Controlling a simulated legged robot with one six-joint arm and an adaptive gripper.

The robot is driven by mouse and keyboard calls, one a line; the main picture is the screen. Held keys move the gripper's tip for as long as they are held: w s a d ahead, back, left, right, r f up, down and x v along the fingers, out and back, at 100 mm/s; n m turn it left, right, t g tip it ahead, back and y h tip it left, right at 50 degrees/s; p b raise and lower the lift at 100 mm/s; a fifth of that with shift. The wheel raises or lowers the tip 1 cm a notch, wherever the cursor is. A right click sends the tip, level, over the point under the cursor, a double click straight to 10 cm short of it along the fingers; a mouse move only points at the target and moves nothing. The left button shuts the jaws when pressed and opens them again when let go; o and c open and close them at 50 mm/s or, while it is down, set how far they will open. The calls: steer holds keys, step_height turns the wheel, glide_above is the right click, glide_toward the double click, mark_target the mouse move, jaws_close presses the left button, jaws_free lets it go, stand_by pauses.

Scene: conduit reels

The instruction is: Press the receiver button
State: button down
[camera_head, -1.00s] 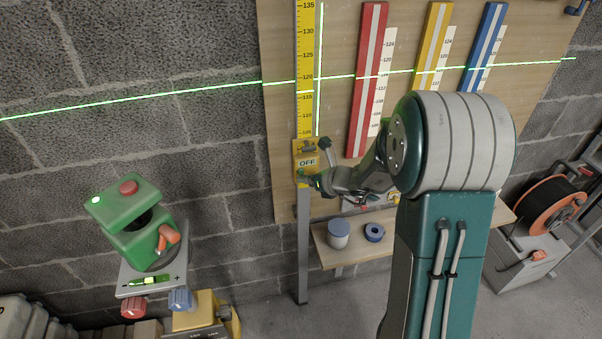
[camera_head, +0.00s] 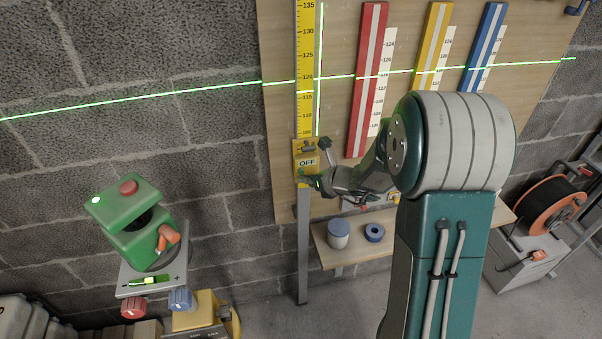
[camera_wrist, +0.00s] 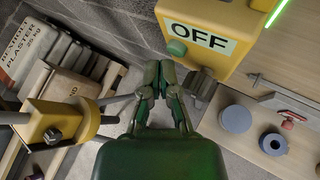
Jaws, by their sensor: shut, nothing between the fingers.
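The yellow receiver (camera_head: 306,150) is clamped on the yellow measuring staff (camera_head: 306,90) and its display reads OFF. In the wrist view the receiver (camera_wrist: 212,25) fills the top, with a round green button (camera_wrist: 177,48) left of the OFF label. My gripper (camera_wrist: 157,72) is shut and empty, its fingertips just below and left of the button, apart from it in the picture; I cannot tell the depth gap. In the head view my gripper (camera_head: 312,180) is at the receiver's lower edge, and the button is hard to make out there.
The green laser level (camera_head: 130,220) stands at left on its mount, casting a green line across wall and board. Red, yellow and blue strips hang on the board. A shelf (camera_head: 330,258) below holds a blue-lidded jar (camera_head: 338,234) and a blue ring (camera_head: 374,232). A cable reel (camera_head: 552,205) stands right.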

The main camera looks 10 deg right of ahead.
steer(key=shift+w, duration=0.1)
steer(key=shift+w, duration=0.3)
stand_by(0.4)
steer(key=shift+s, duration=0.45)
steer(key=s, duration=0.6)
stand_by(0.4)
